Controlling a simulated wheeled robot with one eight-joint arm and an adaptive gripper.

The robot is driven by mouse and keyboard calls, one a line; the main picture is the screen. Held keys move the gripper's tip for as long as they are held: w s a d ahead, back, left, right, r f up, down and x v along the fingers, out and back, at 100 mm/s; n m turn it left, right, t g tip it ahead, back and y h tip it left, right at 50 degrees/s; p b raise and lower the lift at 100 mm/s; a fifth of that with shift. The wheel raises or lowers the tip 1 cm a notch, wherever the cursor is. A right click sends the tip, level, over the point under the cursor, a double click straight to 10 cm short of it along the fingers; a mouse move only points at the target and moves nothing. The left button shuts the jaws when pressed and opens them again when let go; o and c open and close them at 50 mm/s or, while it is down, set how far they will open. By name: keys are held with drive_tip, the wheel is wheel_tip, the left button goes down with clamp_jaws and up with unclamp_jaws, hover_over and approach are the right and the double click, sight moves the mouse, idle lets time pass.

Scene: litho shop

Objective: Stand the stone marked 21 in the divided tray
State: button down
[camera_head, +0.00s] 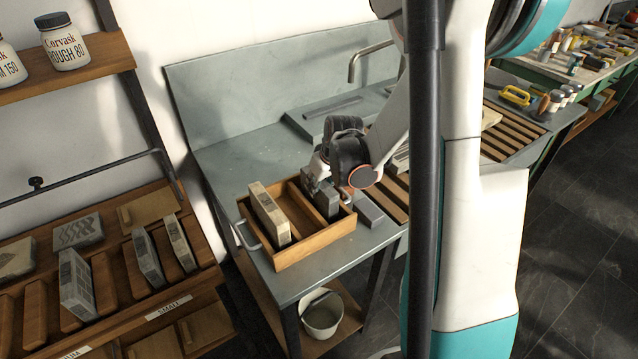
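The divided wooden tray (318,244) sits on the grey bench, with slats splitting it into slots. A pale stone slab (268,213) stands on edge in its left part. A dark grey stone (327,203) stands upright in the right part, directly under my gripper (330,187). My gripper's fingers are down at the top of this dark stone. They are small and partly hidden, so I cannot tell whether they grip it. No number is legible on either stone, so I cannot tell which is 21.
A grey block (369,210) lies right of the tray, beside a slatted wooden rack (394,198). A tap (369,58) rises behind. A shelf rack (130,290) with several stones stands left. A bucket (322,314) sits below the bench. Clear bench lies behind the tray.

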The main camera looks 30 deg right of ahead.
drive_tip(key=shift+f, duration=0.2)
drive_tip(key=c, duration=1.2)
unclamp_jaws()
drive_tip(key=shift+o, duration=0.2)
drive_tip(key=shift+r, duration=0.1)
drive_tip(key=shift+r+p, duration=2.9)
drive_tip(key=shift+r, duration=1.55)
drive_tip(key=shift+a, duration=0.1)
